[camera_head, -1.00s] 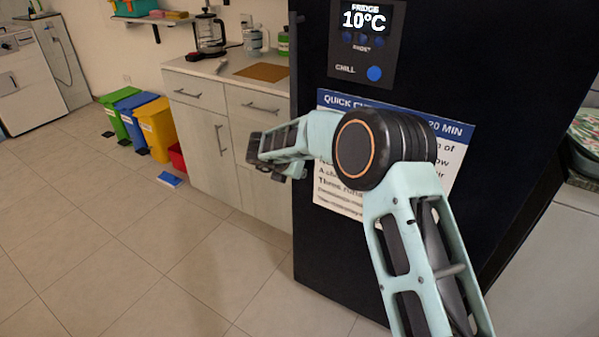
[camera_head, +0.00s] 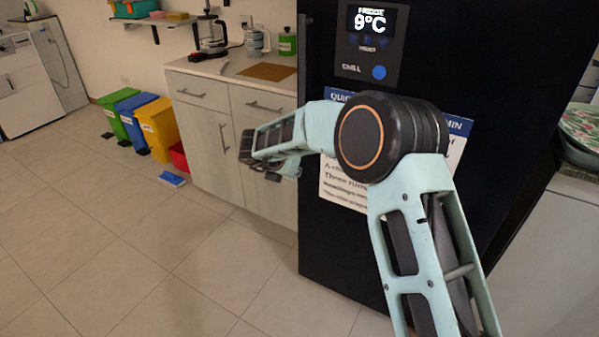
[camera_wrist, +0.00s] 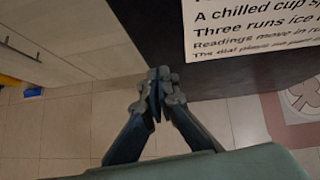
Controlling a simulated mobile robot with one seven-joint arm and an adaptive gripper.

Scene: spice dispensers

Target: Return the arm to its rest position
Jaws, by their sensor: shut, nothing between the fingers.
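My arm (camera_head: 410,215) is bent in front of the dark fridge (camera_head: 330,255), and its end points left toward the cabinets. My gripper (camera_head: 245,147) is at the left end of the arm in the head view, off to the left of the fridge front. In the wrist view my gripper (camera_wrist: 158,80) has its two fingertips together, with nothing between them, above the tiled floor. The fridge display (camera_head: 370,21) reads 9°C, with a blue round button (camera_head: 379,72) below it. My arm hides part of the printed notice on the fridge.
A small blue item (camera_head: 172,179) lies on the floor. The tiled floor (camera_head: 110,245) at front left is clear.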

